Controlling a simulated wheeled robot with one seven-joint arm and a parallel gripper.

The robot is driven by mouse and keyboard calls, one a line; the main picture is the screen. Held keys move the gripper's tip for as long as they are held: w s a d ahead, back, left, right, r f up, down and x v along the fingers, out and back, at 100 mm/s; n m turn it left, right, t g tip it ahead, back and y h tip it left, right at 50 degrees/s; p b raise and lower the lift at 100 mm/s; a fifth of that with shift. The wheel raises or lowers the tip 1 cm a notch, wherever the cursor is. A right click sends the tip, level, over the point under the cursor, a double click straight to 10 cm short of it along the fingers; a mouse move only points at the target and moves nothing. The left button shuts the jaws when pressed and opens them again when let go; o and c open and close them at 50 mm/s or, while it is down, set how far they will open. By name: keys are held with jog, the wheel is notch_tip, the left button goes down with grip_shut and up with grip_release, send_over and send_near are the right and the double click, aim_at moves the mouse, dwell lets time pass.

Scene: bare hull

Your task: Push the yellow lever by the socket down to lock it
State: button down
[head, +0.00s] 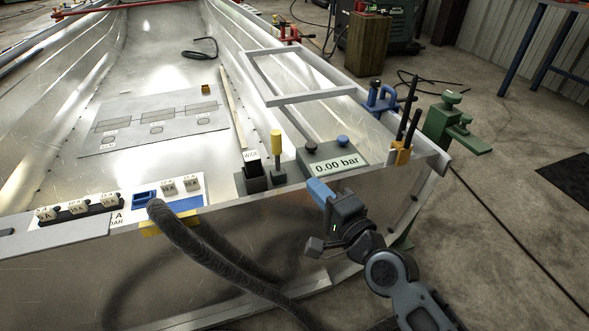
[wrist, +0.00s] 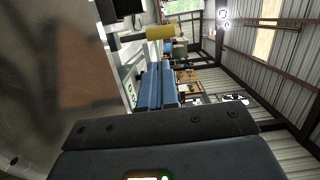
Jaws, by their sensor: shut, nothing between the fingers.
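The yellow lever (head: 276,143) stands upright on a grey block at the hull's near rim, and its yellow handle (wrist: 160,32) shows in the wrist view. The dark socket (head: 253,172) sits just left of it, under a small white label. My gripper (head: 318,190) has blue fingers, shut together and empty. It is at the outer side of the rim, right of the lever and lower in the picture, apart from it. In the wrist view the blue fingers (wrist: 157,88) point toward the yellow handle without touching it.
A grey box reading 0.00 bar (head: 338,166) stands right of the lever, close to my fingers. An orange clamp (head: 401,154) and a green clamp (head: 448,125) are further right. A thick dark hose (head: 190,240) runs over the rim at left. Labelled blocks (head: 78,208) lie at far left.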

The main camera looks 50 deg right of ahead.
aim_at(279, 145)
jog(key=p+x, duration=0.1)
jog(key=x, duration=1.3)
jog(key=shift+d+p, duration=0.1)
jog(key=shift+p, duration=0.25)
jog(key=shift+r, duration=0.1)
